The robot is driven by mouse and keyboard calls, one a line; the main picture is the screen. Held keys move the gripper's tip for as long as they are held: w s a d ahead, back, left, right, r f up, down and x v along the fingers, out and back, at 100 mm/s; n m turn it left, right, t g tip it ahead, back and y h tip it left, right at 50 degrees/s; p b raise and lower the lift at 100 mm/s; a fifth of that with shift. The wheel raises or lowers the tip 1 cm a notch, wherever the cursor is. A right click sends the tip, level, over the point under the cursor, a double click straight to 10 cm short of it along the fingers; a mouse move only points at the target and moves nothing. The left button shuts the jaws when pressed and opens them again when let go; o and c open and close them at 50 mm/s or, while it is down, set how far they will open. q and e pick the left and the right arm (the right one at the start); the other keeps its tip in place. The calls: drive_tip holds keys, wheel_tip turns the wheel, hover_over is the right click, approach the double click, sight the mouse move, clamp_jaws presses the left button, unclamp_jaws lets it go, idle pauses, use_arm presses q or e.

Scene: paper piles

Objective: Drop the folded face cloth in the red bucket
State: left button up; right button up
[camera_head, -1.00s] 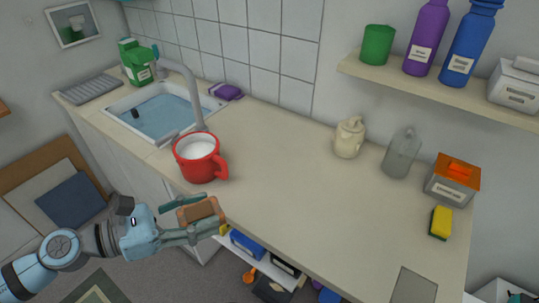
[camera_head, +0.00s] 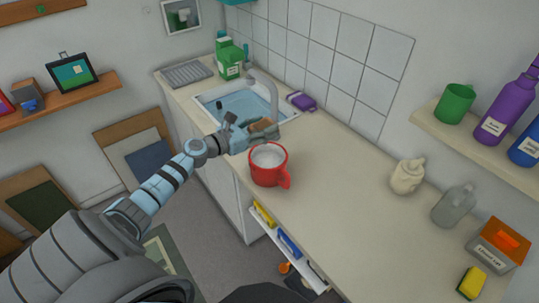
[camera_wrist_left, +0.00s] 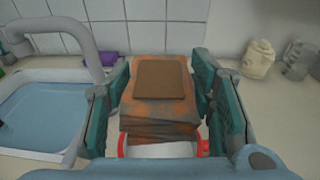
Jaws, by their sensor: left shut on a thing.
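The folded face cloth (camera_head: 263,126), a thick orange-brown stack, is in my left gripper (camera_head: 258,131). In the left wrist view the cloth (camera_wrist_left: 160,95) fills the space between both teal fingers, and the gripper is shut on it. The red bucket (camera_head: 265,178), with a handle at its right and a pale inside, stands upright on the counter. In the head view the gripper and cloth show just above the bucket's rim, towards the sink. In the left wrist view parts of the red rim (camera_wrist_left: 121,146) show below the cloth; the rest is hidden. My right gripper is not in view.
The sink (camera_head: 232,102) with its grey faucet (camera_head: 272,92) is beside the gripper. A purple sponge (camera_head: 301,101) lies behind it. A green carton (camera_head: 229,63) stands at the far end. The counter (camera_head: 345,185) right of the bucket is clear up to a cream bottle (camera_head: 407,176).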

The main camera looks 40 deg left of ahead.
use_arm(q)
drive_tip(key=shift+w+a+f+y, duration=0.25)
drive_tip(key=shift+w+a+y, duration=0.05)
drive_tip(key=shift+w+a, duration=0.1)
wheel_tip(320, 180, down, 6)
drive_tip(key=b, duration=0.5)
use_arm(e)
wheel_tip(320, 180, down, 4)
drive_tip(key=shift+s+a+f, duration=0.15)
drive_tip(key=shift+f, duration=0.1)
use_arm(q)
drive_tip(key=o, duration=1.2)
drive_tip(key=shift+r, duration=0.1)
drive_tip(key=shift+o, duration=0.2)
